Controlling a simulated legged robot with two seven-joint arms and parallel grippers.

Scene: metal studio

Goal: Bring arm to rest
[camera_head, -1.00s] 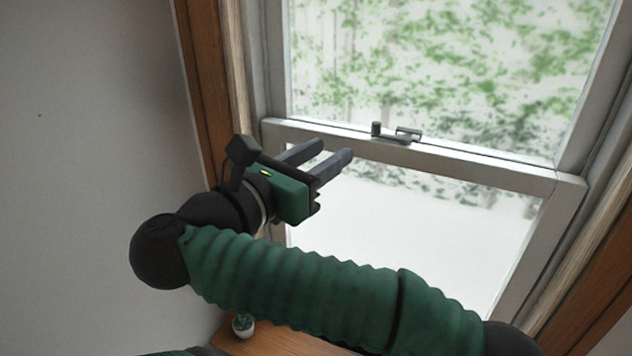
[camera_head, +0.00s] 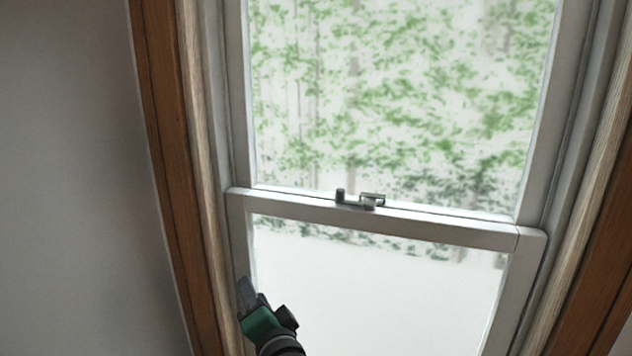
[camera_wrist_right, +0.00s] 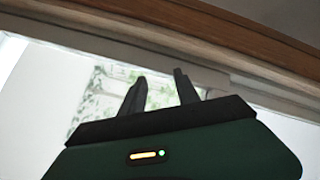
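My right gripper (camera_head: 247,290) shows at the bottom left of the head view, in front of the lower part of the window, near its left side. Its dark fingers point up and its body is green. In the right wrist view, the two dark fingers (camera_wrist_right: 160,85) stand apart with a clear gap between them and nothing held. My left gripper is in neither view.
A window with a light frame (camera_head: 450,228) fills the middle of the head view. A small metal latch (camera_head: 360,199) sits on its middle rail. Brown wooden trim (camera_head: 165,180) borders it. A bare grey wall (camera_head: 70,180) is at the left.

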